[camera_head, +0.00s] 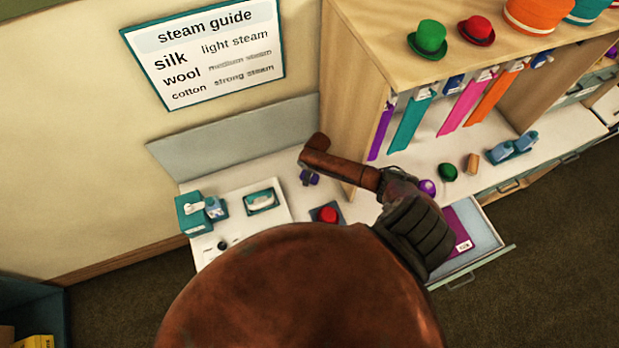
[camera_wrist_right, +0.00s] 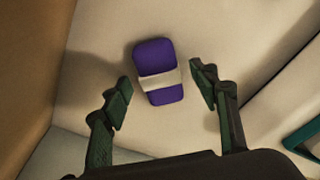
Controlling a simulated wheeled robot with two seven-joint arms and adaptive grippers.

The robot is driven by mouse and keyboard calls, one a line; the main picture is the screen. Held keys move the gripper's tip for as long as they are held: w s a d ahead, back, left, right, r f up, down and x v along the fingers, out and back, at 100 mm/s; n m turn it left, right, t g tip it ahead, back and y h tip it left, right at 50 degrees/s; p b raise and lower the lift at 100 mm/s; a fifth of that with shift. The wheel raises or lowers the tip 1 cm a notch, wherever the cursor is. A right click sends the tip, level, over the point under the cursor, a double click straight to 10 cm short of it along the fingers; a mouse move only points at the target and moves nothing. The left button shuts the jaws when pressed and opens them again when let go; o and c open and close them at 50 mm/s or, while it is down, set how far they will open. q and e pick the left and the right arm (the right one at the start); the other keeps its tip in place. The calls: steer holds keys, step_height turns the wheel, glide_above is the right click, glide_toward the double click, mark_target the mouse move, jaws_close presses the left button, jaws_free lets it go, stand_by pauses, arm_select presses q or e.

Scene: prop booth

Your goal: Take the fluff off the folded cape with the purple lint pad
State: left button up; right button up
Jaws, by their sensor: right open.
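The purple lint pad (camera_wrist_right: 154,55) with a pale band lies on the light counter in the right wrist view. My right gripper (camera_wrist_right: 160,90) is open, with a dark green finger on each side of the pad and gaps between. In the head view, a small purple shape (camera_head: 310,178), apparently the pad, shows just below the end of my right arm; the fingers there cannot be made out clearly. A flat purple folded item with a white label (camera_head: 452,238), seemingly the cape, lies in the open drawer, partly covered by my arm. Fluff cannot be made out. My left gripper is not in view.
A wooden shelf unit (camera_head: 350,60) with hats on top and hanging coloured strips stands beside my arm. A red round object (camera_head: 327,215) sits on a dark mat. Teal items (camera_head: 192,213) stand at the counter's left. The open drawer (camera_head: 487,240) juts out at right.

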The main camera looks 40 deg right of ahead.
steer(key=shift+f, duration=0.3)
steer(key=shift+c, duration=0.7)
steer(key=c, duration=1.2)
steer(key=shift+r, duration=0.45)
steer(key=r, duration=0.3)
steer(key=shift+s+a+r, duration=0.2)
steer(key=shift+s, duration=0.1)
steer(key=s+a+r, duration=0.2)
steer(key=s+r, duration=0.1)
steer(key=s+a+r+b, duration=0.1)
steer(key=s+a+r, duration=0.2)
steer(key=s, duration=0.1)
steer(key=s+a+r+b, duration=0.1)
steer(key=s+a+r, duration=0.1)
steer(key=s+r, duration=0.1)
steer(key=shift+s+a+r, duration=0.15)
steer(key=shift+s+a, duration=0.25)
